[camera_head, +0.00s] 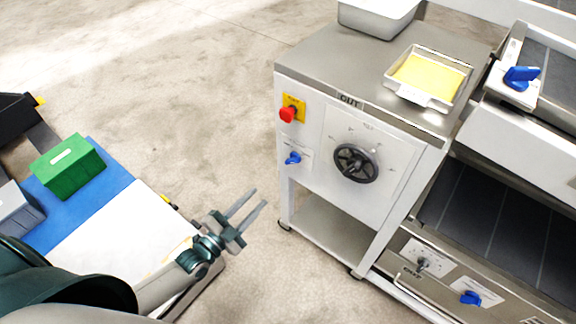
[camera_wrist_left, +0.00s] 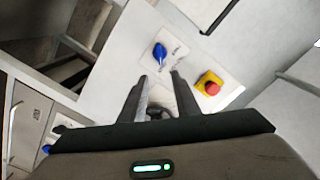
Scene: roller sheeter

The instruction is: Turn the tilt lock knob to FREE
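Several knobs show, and their labels are too small to read, so I cannot tell which is the tilt lock. A blue knob (camera_head: 293,159) sits on the cabinet front below a red stop button (camera_head: 288,114). A blue knob (camera_wrist_left: 159,52) also shows ahead of the fingers in the left wrist view. Other blue knobs are on the upper right unit (camera_head: 521,77) and the lower right panel (camera_head: 470,298), beside a grey knob (camera_head: 422,264). My left gripper (camera_head: 260,197) is open and empty, left of the cabinet and apart from it. My right gripper is out of view.
A black handwheel (camera_head: 356,163) is on the cabinet front. A tray with a yellow sheet (camera_head: 429,77) and a metal pan (camera_head: 378,18) stand on top. A green box (camera_head: 68,166) sits on a blue surface at left. Floor is clear between.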

